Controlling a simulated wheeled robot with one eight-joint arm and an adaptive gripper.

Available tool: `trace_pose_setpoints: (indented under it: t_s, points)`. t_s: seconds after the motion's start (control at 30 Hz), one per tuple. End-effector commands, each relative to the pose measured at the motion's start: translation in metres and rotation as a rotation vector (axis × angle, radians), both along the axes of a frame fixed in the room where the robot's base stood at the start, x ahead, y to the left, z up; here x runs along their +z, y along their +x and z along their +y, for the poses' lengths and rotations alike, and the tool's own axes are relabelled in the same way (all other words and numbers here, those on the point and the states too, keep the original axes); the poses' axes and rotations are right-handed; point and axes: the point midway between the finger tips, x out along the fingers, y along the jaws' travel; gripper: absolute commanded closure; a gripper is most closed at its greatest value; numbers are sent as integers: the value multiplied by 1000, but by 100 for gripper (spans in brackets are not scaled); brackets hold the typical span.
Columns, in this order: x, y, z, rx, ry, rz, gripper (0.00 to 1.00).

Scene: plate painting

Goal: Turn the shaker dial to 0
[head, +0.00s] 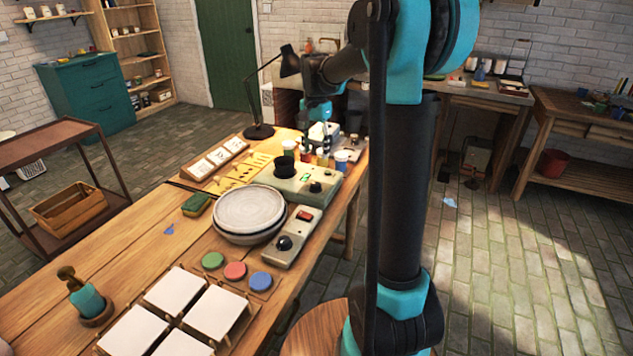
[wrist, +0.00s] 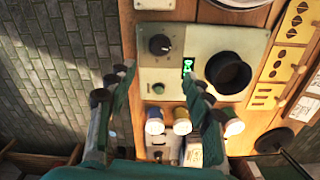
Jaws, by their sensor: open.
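The shaker (head: 283,178) is a pale green box on the table, with a black round cup holder (wrist: 228,72) and a small lit green display (wrist: 187,66). Its dial (wrist: 160,44) is a black knob on the panel, also visible in the head view (head: 315,187). The dial's number marks are too small to read. A round green button (wrist: 158,88) sits below the dial in the wrist view. My gripper (wrist: 157,76) is open and empty, above the shaker's far side. Its fingers are apart from the dial, which shows beyond the fingertips in the wrist view.
Several small paint jars (wrist: 155,121) stand close under my fingers beside the shaker. A second control box (head: 292,238) with a black knob and red switch lies nearer, beside stacked round plates (head: 249,209). A black lamp (head: 260,131) stands behind. Free floor lies to the right.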

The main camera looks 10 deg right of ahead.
Motion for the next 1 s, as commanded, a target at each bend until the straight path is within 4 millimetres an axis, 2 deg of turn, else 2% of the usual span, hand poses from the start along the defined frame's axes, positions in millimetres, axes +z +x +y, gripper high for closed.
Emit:
trace_pose_setpoints:
  t_s: [0.03, 0.4, 0.6, 0.8, 1.0]
  points:
    - [-11, 0, 0, 0, 0, 0, 49]
    - [-84, 0, 0, 1, 0, 0, 49]
    - [-115, 0, 0, 1, 0, 0, 49]
    - [-129, 0, 0, 1, 0, 0, 49]
    - [-131, 0, 0, 1, 0, 0, 49]
